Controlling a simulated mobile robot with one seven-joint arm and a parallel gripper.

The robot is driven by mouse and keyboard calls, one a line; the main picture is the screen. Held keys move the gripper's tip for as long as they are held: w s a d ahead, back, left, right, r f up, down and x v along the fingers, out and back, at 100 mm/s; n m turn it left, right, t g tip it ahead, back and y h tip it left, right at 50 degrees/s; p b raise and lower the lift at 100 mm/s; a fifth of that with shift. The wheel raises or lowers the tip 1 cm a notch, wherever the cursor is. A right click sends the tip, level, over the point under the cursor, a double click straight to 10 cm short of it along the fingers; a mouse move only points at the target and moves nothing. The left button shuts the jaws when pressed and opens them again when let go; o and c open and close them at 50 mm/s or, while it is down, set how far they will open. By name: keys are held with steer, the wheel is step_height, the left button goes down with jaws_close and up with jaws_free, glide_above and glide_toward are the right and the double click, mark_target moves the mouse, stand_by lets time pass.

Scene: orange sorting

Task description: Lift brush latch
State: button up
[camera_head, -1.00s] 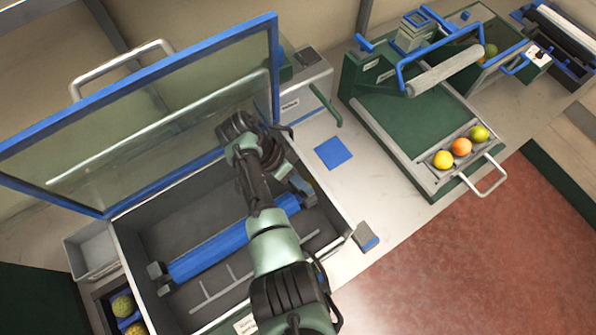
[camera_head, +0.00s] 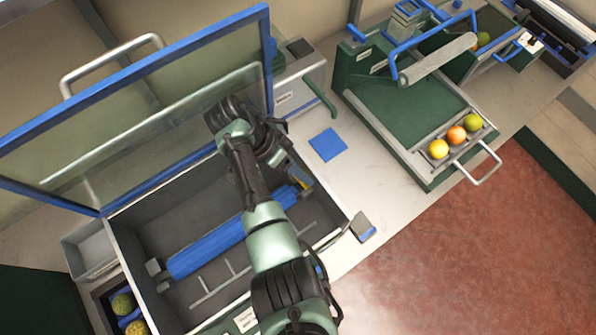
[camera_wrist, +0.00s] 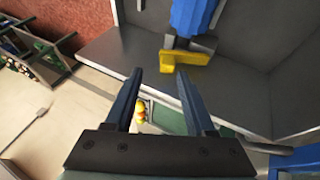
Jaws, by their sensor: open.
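The brush is a long blue roller (camera_head: 215,246) lying inside a grey open box (camera_head: 127,262). A yellow latch (camera_wrist: 190,57) shows at the end of the blue brush (camera_wrist: 192,16) in the wrist view, beside the box's grey inner wall. In the head view a small yellow part of the latch (camera_head: 306,184) shows at the brush's right end, partly covered by my gripper. My gripper (camera_wrist: 159,73) is open and empty. Its two fingers point toward the latch, which lies just beyond the fingertips, mostly to the right. I cannot tell the exact gap.
The box's blue-framed clear lid (camera_head: 135,115) stands open behind my arm. A blue square (camera_head: 328,145) lies on the pale counter to the right. A green tray machine (camera_head: 400,105) holds three fruits (camera_head: 457,135) farther right. A small grey-blue block (camera_head: 363,227) sits near the counter's front edge.

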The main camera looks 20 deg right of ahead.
step_height(320, 180, up, 8)
steer(key=shift+f+p, duration=0.2)
steer(key=shift+p, duration=0.15)
steer(key=shift+c, duration=0.3)
